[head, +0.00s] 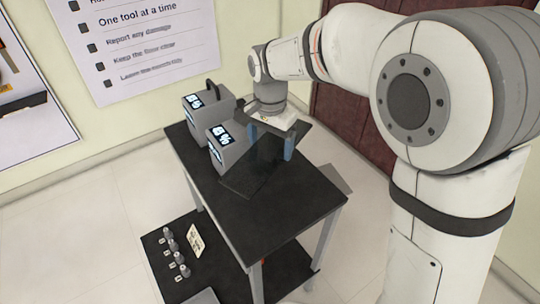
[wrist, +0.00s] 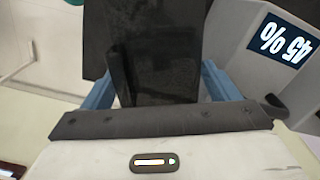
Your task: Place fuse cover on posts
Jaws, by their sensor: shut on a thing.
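My gripper (head: 271,142) is over the black-topped table, with its blue fingers on either side of a dark flat panel that looks like the fuse cover (head: 250,172). In the wrist view the same dark panel (wrist: 165,50) lies between the blue fingers of my gripper (wrist: 158,88), with a raised dark bar along it. The panel looks tilted in the head view. I cannot tell whether its lower end touches the table. No posts can be made out clearly; the panel and gripper hide part of the tabletop.
Two grey units with lit percent displays stand on the table, one at the back (head: 205,117) and one nearer (head: 229,147), close left of the panel. The table's front right top (head: 285,200) is bare. The lower shelf holds several small grey cylinders (head: 173,245) and a cream card (head: 195,243).

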